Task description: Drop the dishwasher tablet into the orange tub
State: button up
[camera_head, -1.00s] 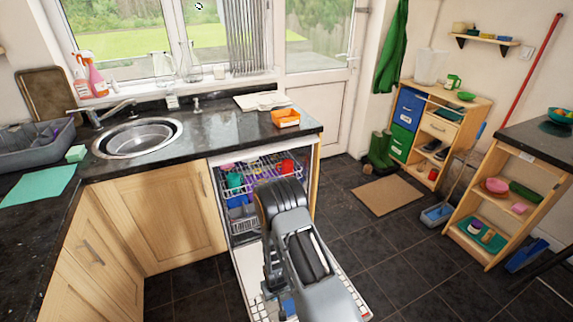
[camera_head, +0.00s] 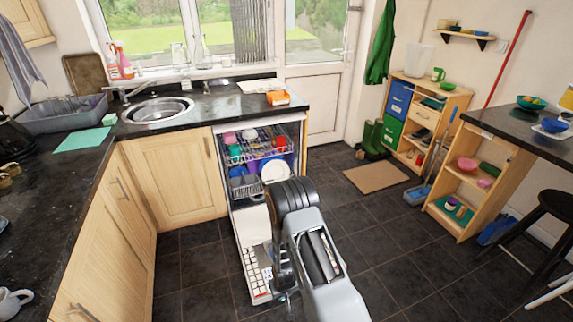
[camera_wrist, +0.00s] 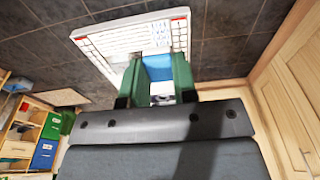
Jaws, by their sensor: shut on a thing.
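The orange tub (camera_head: 278,98) stands on the dark worktop, at its right end above the open dishwasher, in the head view. My gripper (camera_wrist: 157,62) has green fingers and is shut on a blue and white block, the dishwasher tablet (camera_wrist: 158,73), in the wrist view. The fingers hide its sides. In the head view my own arm covers the gripper and the tablet. The gripper is low, near the open dishwasher door, and well apart from the tub.
The open dishwasher (camera_head: 262,150) has racks of dishes, and its lowered door (camera_head: 256,265) juts into the room. The sink (camera_head: 157,109) is left of the tub. A mat (camera_head: 375,177) lies on the floor. Shelves (camera_head: 468,190) and a black stool (camera_head: 548,215) stand right.

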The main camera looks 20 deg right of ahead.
aim_at(283, 101)
jog(key=k, duration=0.55)
jog(key=z, duration=1.65)
jog(key=i, duration=4.45)
jog(key=u, duration=1.6)
jog(key=i, duration=1.85)
jog(key=u, duration=1.3)
